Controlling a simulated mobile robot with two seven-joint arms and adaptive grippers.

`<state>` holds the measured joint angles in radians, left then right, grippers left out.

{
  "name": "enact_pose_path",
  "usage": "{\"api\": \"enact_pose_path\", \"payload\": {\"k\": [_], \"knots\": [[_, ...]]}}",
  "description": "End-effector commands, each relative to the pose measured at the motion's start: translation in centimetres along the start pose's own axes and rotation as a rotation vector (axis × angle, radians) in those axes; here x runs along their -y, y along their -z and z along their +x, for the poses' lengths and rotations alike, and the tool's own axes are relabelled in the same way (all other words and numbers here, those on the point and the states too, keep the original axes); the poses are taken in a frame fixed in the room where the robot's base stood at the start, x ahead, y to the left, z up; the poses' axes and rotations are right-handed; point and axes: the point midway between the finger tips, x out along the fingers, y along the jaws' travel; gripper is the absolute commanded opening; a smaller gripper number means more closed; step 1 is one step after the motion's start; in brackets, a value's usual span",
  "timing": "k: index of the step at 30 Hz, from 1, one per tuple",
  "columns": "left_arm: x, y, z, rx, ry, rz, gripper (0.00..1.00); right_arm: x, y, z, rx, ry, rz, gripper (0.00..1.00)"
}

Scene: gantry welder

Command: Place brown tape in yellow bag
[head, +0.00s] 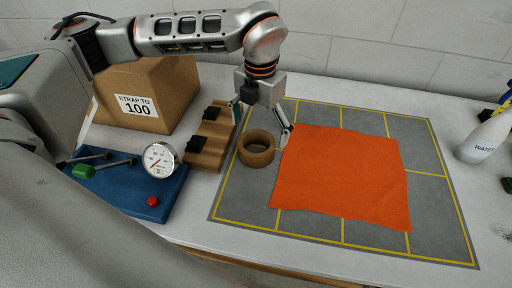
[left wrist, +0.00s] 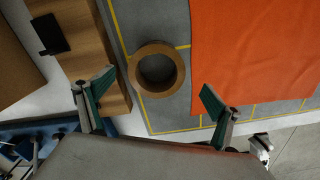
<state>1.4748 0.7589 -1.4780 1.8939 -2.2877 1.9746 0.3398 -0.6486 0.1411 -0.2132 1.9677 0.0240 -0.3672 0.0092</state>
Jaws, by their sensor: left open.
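The brown tape (head: 257,158) is a roll lying flat on the left part of the grey mat, just left of an orange cloth. It also shows in the left wrist view (left wrist: 177,84), in front of the gripper and between the lines of its fingers. My left gripper (head: 262,120) is open and empty, pointing down above and slightly behind the roll, apart from it as far as I can tell. Its two green-padded fingers (left wrist: 158,90) stand wide apart in the left wrist view. I see no yellow bag in either view. My right gripper is not in view.
The orange cloth (head: 343,178) covers much of the yellow-lined grey mat (head: 440,215). Left of it are a wooden block with black clips (head: 205,155), a gauge (head: 160,160), a blue tray (head: 120,195) and a cardboard box (head: 165,85).

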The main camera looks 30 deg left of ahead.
Motion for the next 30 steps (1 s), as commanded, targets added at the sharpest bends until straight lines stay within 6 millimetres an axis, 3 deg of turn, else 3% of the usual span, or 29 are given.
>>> {"api": "enact_pose_path", "payload": {"k": [12,21,27,30], "knots": [[-0.5,0.5,5.1,-0.002,0.002,0.000,0.92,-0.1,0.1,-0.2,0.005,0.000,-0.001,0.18],[-0.5,0.4,5.5,-0.001,0.002,0.000,0.92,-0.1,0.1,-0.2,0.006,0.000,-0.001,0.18],[-0.5,0.5,5.5,-0.001,0.002,0.000,0.46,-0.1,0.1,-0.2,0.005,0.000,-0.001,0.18],[-0.5,0.4,5.5,0.000,0.003,0.000,0.41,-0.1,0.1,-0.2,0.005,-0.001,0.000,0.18]]}}
